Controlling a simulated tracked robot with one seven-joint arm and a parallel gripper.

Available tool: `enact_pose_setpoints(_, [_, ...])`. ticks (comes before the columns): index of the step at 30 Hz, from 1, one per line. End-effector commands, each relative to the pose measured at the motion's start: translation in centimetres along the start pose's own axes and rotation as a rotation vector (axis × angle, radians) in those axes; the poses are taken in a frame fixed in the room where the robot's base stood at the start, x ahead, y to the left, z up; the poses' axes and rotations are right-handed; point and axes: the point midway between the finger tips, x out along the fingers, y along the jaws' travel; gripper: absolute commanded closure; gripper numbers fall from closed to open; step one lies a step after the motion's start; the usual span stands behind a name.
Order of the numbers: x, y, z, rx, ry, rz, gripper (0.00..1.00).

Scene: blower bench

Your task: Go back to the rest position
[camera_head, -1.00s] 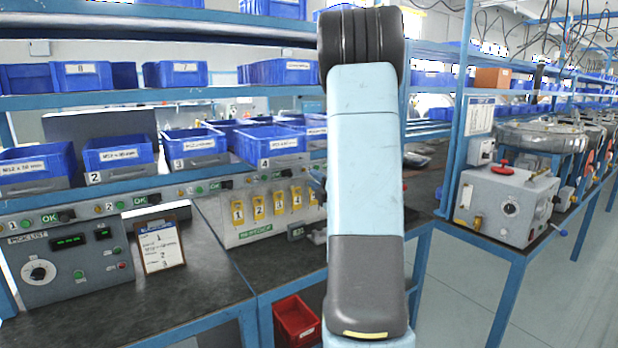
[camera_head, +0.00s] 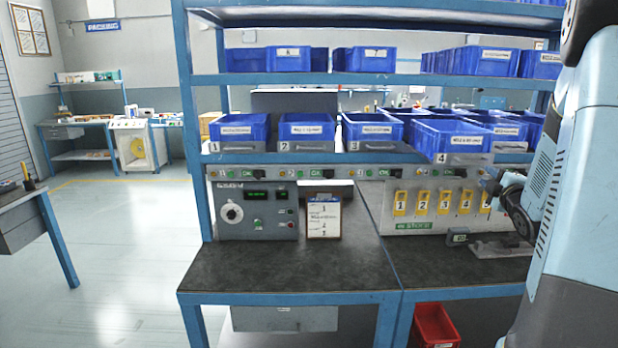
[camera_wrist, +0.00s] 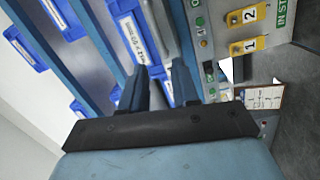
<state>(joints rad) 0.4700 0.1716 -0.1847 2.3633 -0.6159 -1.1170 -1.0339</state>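My gripper (camera_wrist: 160,78) shows in the wrist view with its two dark fingers apart. The gap between them is empty, and blue bins on the rack show beyond it. In the head view my arm fills the right edge, bent, with its light-blue links in front of the bench. The gripper's fingers cannot be made out there.
The bench (camera_head: 290,270) stands ahead with a control box (camera_head: 255,222), a clipboard (camera_head: 323,218) and numbered yellow tags (camera_head: 421,203). Blue bins (camera_head: 307,128) line the shelves above. A red bin (camera_head: 435,327) is low at the front. Open floor (camera_head: 120,250) lies left.

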Motion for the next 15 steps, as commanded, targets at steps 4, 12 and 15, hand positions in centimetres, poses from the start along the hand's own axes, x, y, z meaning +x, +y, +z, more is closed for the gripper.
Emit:
enact_pose_setpoints(4, [-0.7,1.5,-2.8,0.131,-0.079,-0.084,0.7])
enact_pose_setpoints(12, [-4.2,2.7,-7.5,0.401,-0.242,-0.239,0.7])
enact_pose_setpoints(15, [-6.2,2.8,-9.3,0.504,-0.303,-0.297,0.7])
